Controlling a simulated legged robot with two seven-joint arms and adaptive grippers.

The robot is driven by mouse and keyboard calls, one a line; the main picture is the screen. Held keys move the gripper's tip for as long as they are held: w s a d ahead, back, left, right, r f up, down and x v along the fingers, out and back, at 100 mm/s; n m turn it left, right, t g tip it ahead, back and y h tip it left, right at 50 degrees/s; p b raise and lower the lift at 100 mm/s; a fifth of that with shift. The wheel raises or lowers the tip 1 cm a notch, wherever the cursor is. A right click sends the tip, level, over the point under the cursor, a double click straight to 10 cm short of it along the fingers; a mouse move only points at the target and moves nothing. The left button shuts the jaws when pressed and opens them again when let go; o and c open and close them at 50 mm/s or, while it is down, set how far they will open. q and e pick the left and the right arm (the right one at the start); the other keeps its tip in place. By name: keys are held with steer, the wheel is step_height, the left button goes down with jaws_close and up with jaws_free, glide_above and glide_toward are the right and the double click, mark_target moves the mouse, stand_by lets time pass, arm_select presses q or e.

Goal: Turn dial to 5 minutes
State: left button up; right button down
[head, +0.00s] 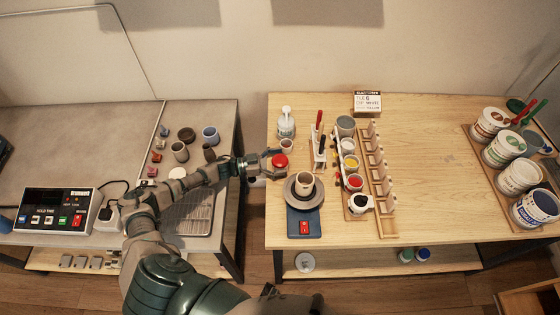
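A small round red-topped thing (280,161), which may be the dial, sits at the left edge of the wooden table. Its markings are too small to read. My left gripper (272,164) reaches in from the left, right beside it, with its fingers apart. I cannot tell whether the fingers touch it. A control box (53,209) labelled for hold time, with a dark display and several buttons, stands on the grey table at left. My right gripper is not in view.
A cup (305,184) stands on a round wheel (304,197) over a blue base with a red switch (305,228). A white bottle (286,123), brushes, paint pots and a wooden rack (379,180) are close by. The table's middle right is clear. A gap separates the two tables.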

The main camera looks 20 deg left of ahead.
mark_target(279, 158)
arm_select(q)
steer(key=shift+r, duration=0.15)
step_height(279, 158, up, 10)
steer(key=shift+a+f, duration=0.1)
steer(key=shift+f, duration=0.05)
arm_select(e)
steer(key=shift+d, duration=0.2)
